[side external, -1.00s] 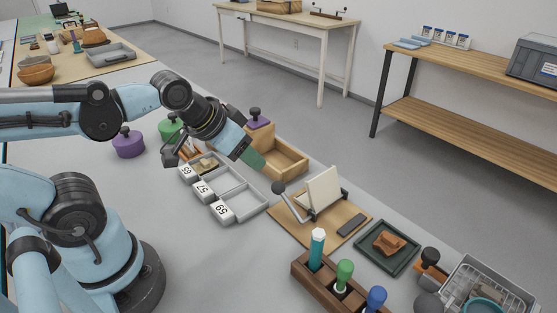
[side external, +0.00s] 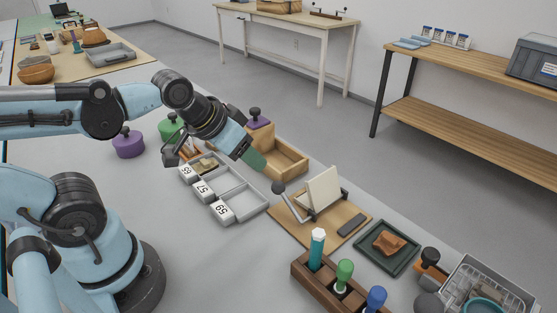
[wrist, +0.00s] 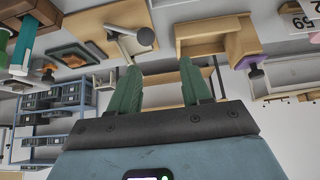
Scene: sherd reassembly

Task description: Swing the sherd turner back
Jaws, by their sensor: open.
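The sherd turner stands on a wooden base board (side external: 300,237), with a cream plate (side external: 323,190) tilted steeply upright. Its lever arm slants up to the left and ends in a dark round knob (side external: 278,187). In the wrist view the knob (wrist: 146,37) shows large beyond the fingers, on the turner's board (wrist: 112,20). My gripper (side external: 258,162) has green fingers and hangs up and to the left of the knob in the side view, apart from it. In the wrist view my gripper (wrist: 158,72) is open with nothing between its fingers.
A wooden open box (side external: 290,160) and a grey compartment tray (side external: 245,203) with numbered tags lie near my gripper. A dark tray (side external: 372,262) with a brown sherd (side external: 390,243) and a wooden rack (side external: 300,270) of coloured-handled tools stand close to the turner.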

